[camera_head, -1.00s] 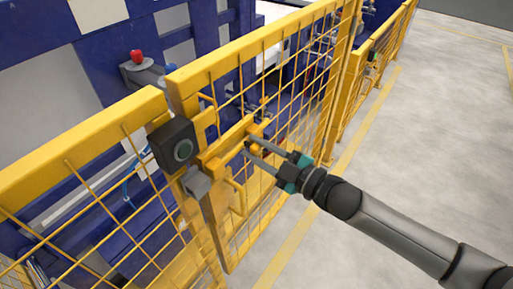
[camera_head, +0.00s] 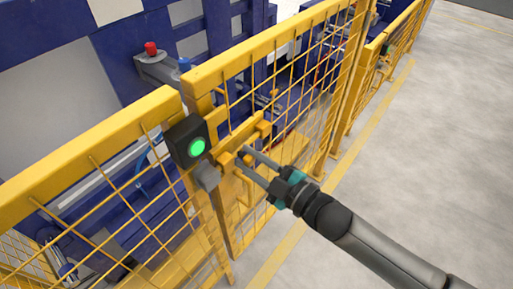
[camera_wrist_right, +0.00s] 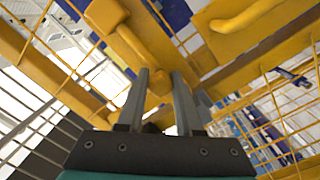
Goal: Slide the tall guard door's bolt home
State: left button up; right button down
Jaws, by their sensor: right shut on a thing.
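The tall guard door (camera_head: 275,62) is a yellow mesh panel standing level with the fixed fence panel on its left. Its yellow bolt (camera_head: 228,160) lies along the latch plate at the door's left edge, its left end close to a grey block (camera_head: 208,177). My right gripper (camera_head: 243,157) is shut on the bolt's yellow knob. In the right wrist view the knob (camera_wrist_right: 160,82) shows between the two grey fingers. A black box (camera_head: 186,141) above the grey block has a lit green lamp (camera_head: 197,146). My left gripper is not in view.
Fixed yellow fence (camera_head: 95,158) runs to the lower left. Blue machinery (camera_head: 60,50) and a red button (camera_head: 151,48) stand behind the fence. Clear grey floor (camera_head: 440,140) with a yellow line lies on the right.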

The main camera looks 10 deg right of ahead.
jog(key=shift+s+a, duration=0.1)
jog(key=shift+a, duration=0.1)
jog(key=c, duration=0.6)
grip_release()
jog(key=shift+a, duration=0.1)
jog(key=shift+s+d, duration=0.15)
jog(key=shift+d, duration=0.1)
jog(key=v, duration=1.5)
